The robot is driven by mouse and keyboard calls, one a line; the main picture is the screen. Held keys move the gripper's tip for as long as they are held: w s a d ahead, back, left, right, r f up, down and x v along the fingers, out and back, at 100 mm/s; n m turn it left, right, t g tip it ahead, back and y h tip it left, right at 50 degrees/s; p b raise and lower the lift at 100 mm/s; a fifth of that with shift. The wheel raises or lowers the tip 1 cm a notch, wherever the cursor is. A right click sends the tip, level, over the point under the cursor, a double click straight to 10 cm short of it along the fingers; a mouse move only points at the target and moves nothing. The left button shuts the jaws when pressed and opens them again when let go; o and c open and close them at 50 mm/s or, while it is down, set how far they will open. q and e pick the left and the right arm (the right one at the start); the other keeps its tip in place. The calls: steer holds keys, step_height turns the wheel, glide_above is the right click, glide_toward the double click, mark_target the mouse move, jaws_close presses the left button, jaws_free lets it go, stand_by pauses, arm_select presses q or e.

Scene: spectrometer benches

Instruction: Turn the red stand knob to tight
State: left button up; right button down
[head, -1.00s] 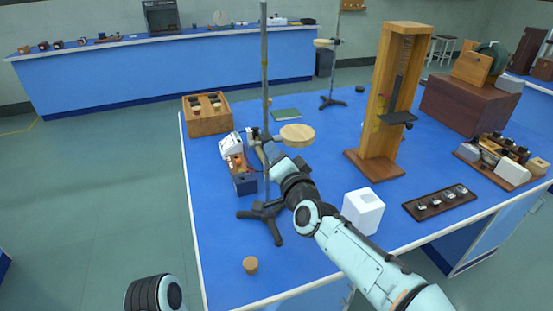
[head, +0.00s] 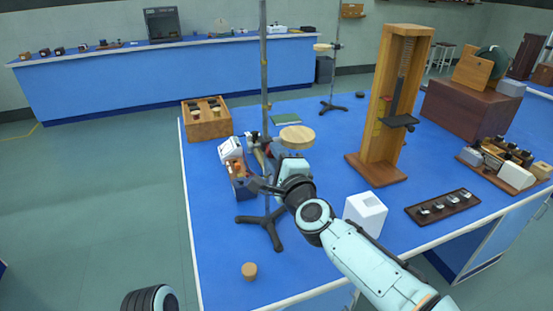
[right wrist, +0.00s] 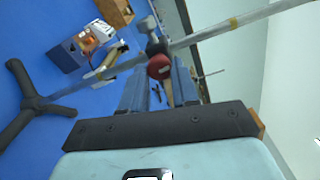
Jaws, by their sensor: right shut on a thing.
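The red stand knob (right wrist: 159,67) shows in the right wrist view, beside the grey rod of the stand. My right gripper (right wrist: 158,80) has its two fingers around the knob and is shut on it. A round wooden plate (head: 297,138) is beside the rod, just beyond the gripper. I cannot read the knob's tightness. My left gripper is not in view.
A white block (head: 366,213) is beside my right forearm. A tall wooden frame (head: 385,160) stands behind. A cork-coloured cylinder (head: 249,270) sits near the front edge.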

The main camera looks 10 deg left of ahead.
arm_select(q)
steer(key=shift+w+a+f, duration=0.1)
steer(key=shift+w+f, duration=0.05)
arm_select(e)
steer(key=shift+m, duration=0.5)
steer(key=c, duration=0.9)
jaws_free()
steer(key=shift+o, duration=0.2)
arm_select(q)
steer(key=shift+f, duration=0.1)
arm_select(e)
steer(key=shift+s, duration=0.1)
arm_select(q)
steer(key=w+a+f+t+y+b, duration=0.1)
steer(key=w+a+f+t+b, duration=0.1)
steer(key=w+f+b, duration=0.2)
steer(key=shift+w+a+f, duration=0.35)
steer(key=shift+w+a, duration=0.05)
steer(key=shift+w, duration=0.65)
arm_select(e)
steer(key=v, duration=1.3)
steer(key=shift+d, duration=0.15)
